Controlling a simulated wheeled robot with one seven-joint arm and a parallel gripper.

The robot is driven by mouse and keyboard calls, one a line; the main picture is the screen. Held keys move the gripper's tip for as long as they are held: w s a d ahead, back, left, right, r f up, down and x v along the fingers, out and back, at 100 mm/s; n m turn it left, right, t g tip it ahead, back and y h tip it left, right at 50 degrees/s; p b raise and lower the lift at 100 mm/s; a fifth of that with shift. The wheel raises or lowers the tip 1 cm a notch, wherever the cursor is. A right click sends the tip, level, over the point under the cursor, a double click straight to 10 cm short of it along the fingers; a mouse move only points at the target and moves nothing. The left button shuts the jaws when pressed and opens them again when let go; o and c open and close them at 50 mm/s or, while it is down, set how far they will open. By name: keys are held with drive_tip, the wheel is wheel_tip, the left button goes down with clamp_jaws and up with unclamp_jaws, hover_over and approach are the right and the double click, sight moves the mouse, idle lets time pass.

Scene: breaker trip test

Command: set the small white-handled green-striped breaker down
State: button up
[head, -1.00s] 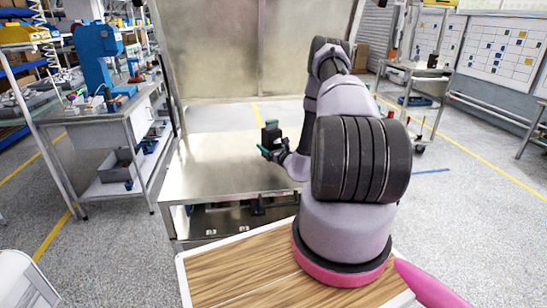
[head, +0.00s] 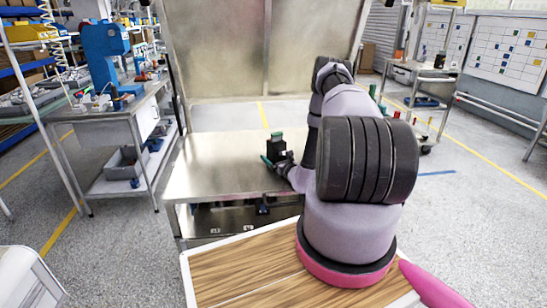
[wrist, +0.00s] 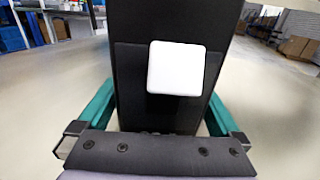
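The breaker (head: 277,145) is a small black block with green at its top in the head view. In the wrist view the breaker's black body (wrist: 135,75) fills the middle, with its white square handle (wrist: 177,67) facing the camera. My gripper (head: 272,161) has teal fingers, one on each side of the breaker, and is shut on it. The breaker looks upright over the metal table (head: 215,175). The breaker's underside is hidden, so I cannot tell whether it touches the tabletop.
The metal tabletop around the breaker is bare, with a tall metal panel (head: 215,50) behind it. A lower shelf under the table holds dark items. A workbench (head: 100,108) with a blue machine (head: 107,55) stands at left. My arm covers the table's right side.

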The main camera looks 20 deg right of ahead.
drive_tip(key=shift+s+r, duration=0.15)
drive_tip(key=s, duration=0.4)
drive_tip(key=s+d, duration=0.1)
drive_tip(key=s, duration=0.6)
drive_tip(key=shift+s+d, duration=0.15)
drive_tip(key=shift+s, duration=0.2)
